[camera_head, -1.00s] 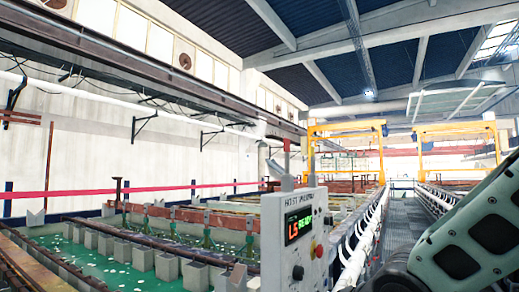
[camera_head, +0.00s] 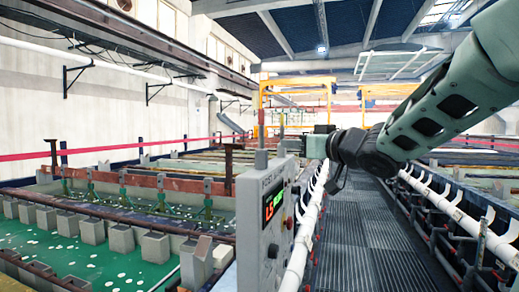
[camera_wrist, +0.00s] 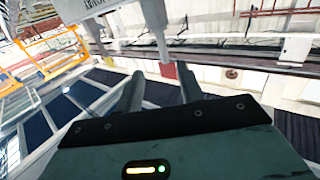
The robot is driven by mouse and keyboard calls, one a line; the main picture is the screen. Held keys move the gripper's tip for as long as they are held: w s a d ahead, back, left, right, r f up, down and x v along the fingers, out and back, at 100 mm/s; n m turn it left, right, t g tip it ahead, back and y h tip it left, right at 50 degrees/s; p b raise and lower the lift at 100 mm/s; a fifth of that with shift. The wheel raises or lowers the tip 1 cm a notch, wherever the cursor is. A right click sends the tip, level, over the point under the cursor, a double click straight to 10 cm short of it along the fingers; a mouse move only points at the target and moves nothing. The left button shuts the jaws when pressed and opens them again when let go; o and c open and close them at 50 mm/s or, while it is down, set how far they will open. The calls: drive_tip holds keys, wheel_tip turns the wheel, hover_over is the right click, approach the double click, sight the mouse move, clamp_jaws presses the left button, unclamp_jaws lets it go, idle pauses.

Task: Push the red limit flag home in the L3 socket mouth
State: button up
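A red block (camera_wrist: 168,70), which looks like the limit flag, shows in the wrist view at the end of a grey post, beyond and between my fingertips. In the head view a red piece (camera_head: 261,130) stands on a short post on top of the grey hoist panel (camera_head: 252,222). My gripper (camera_head: 318,143) is just right of the panel's top, apart from the red piece. In the wrist view my gripper (camera_wrist: 160,72) has its two fingers spread with nothing between them. I cannot pick out the L3 socket mouth.
The panel's lit display (camera_head: 273,208) seems to read L5 READY. A grated walkway (camera_head: 350,235) runs clear to the right of the panel, between white pipes. Green tanks (camera_head: 100,262) with grey blocks lie at left. Yellow gantries stand behind.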

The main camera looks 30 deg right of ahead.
sight(263, 139)
drive_tip(key=shift+w+a+r+b, duration=0.1)
drive_tip(key=shift+w+a+b, duration=0.05)
drive_tip(key=shift+w, duration=2.2)
drive_tip(key=shift+w+a+r+b, duration=0.1)
drive_tip(key=shift+w+a+b, duration=0.1)
drive_tip(key=shift+w, duration=2.2)
drive_tip(key=shift+w+a+r+b, duration=0.1)
drive_tip(key=shift+w+b, duration=0.05)
drive_tip(key=shift+w, duration=2.2)
clamp_jaws()
